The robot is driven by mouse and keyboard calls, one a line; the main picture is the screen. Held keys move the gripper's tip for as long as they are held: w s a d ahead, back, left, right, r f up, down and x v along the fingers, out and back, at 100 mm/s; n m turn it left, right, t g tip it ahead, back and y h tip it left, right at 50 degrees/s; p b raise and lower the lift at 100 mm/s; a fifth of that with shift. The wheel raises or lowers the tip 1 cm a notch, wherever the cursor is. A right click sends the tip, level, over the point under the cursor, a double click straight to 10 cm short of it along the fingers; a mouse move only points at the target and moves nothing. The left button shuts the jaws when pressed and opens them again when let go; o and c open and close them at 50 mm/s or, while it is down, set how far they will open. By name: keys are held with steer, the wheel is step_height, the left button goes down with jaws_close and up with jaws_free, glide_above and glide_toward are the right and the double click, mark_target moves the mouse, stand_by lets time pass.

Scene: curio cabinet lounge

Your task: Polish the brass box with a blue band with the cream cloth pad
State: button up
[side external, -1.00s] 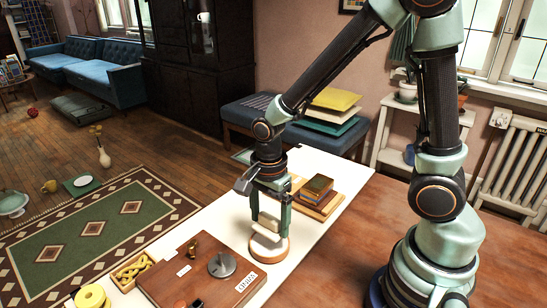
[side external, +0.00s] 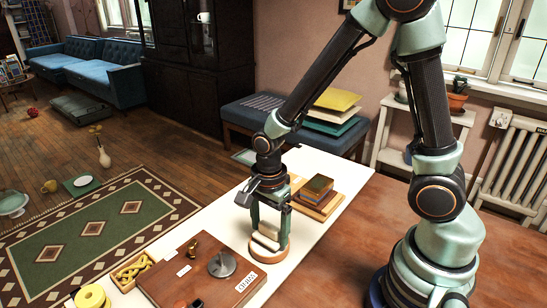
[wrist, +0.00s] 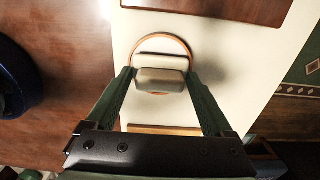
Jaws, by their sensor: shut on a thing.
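My gripper (side external: 269,232) is shut on the cream cloth pad (side external: 268,228), just above a round wood-rimmed dish (side external: 268,256) on the white strip of the table. In the wrist view the pad (wrist: 160,80) sits between the two fingertips, over the pale dish (wrist: 145,45) with its orange rim. I cannot tell whether the pad touches the dish. The brass box (side external: 318,186) stands on a wooden tray (side external: 328,208) behind and to the right of my gripper.
A brown wooden board (side external: 215,290) with a grey round knob (side external: 222,264) and small items lies at front left. A small box of yellow pieces (side external: 132,271) and yellow rings (side external: 91,298) stand beside it. The brown tabletop (side external: 325,255) at right is clear.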

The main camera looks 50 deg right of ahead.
mark_target(270, 225)
steer(key=shift+f, duration=0.55)
stand_by(0.6)
steer(key=shift+r, duration=0.15)
stand_by(0.4)
steer(key=shift+r, duration=3.4)
